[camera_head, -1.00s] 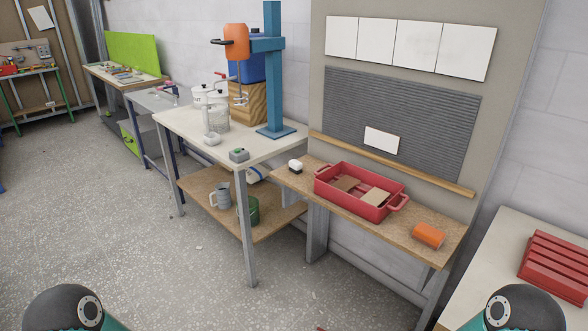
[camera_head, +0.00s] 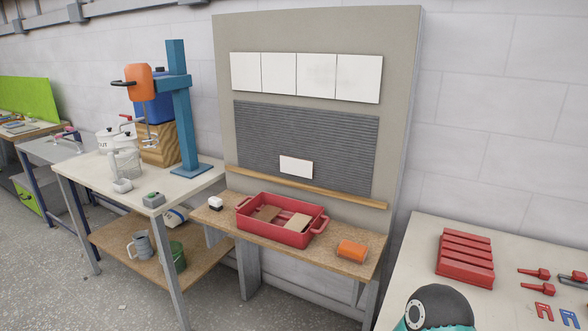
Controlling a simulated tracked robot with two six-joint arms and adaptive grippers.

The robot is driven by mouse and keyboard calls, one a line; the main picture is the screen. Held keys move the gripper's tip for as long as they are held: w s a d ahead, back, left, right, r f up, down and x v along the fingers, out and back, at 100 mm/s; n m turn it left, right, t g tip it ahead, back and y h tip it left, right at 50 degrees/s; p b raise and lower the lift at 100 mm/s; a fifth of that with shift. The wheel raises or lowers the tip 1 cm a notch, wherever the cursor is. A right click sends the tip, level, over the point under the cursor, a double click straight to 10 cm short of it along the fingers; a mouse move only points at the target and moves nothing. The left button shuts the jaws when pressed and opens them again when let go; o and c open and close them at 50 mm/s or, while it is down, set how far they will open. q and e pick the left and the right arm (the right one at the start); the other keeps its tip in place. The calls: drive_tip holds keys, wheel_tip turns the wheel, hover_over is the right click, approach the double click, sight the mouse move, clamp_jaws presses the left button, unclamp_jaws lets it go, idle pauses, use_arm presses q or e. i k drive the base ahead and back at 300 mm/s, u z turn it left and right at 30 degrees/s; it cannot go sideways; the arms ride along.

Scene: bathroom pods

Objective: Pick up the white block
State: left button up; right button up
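A small white block (camera_head: 215,202) with a dark lower part sits at the left end of the brown wooden shelf (camera_head: 336,266). A flat white tile (camera_head: 296,167) is on the grey ribbed panel above the shelf, just over a wooden ledge. Neither of my grippers is in view. Only a rounded dark and teal part of one of my arms shows at the bottom right, well apart from the block.
A red tray (camera_head: 278,236) holding tan pieces stands right of the block, with an orange cylinder (camera_head: 352,251) beyond it. A white-topped table (camera_head: 75,170) with a blue press stands left. Another table (camera_head: 420,255) at right holds a red ribbed box (camera_head: 465,271) and tools.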

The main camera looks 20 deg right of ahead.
sight(216, 203)
drive_tip(key=u, duration=0.65)
drive_tip(key=i, duration=2.4)
drive_tip(key=z, duration=0.5)
